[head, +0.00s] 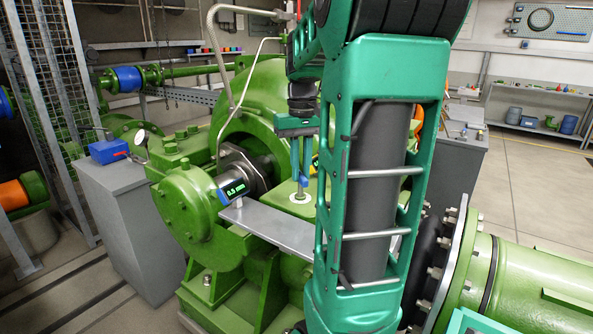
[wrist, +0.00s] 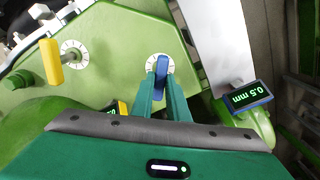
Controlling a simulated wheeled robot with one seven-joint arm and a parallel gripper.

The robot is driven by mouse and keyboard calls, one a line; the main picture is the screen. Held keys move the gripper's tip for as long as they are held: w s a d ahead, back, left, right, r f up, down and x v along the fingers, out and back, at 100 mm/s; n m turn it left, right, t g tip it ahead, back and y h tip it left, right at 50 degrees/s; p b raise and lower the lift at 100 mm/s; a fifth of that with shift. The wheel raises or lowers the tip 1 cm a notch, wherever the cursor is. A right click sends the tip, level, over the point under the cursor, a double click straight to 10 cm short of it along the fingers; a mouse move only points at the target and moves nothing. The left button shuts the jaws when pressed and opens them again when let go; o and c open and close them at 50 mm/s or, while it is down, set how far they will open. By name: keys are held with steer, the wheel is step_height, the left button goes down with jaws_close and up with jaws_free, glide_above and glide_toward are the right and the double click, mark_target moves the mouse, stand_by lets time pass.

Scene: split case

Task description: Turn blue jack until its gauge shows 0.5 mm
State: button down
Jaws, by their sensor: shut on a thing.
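The blue jack (wrist: 161,73) is a blue handle on a round dial plate with tick marks, set in the green casing. My gripper (wrist: 162,88) is shut on its handle, with a green finger on either side. In the head view the blue jack (head: 303,181) shows small below my gripper (head: 300,172). The blue-framed gauge (wrist: 246,96) reads 0.5 mm in green digits. In the head view the same gauge (head: 234,191) also reads 0.5 mm, at the left end of a grey plate.
A yellow jack (wrist: 50,62) with its own dial stands left of the blue one. A yellow-framed gauge (wrist: 117,108) is partly hidden behind my gripper. A grey plate (head: 270,227) lies in front of the casing. A grey cabinet with a blue box (head: 108,151) stands at left.

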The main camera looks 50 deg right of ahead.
steer(key=shift+w, duration=0.15)
steer(key=c, duration=1.7)
jaws_free()
step_height(320, 180, up, 11)
steer(key=shift+f, duration=0.15)
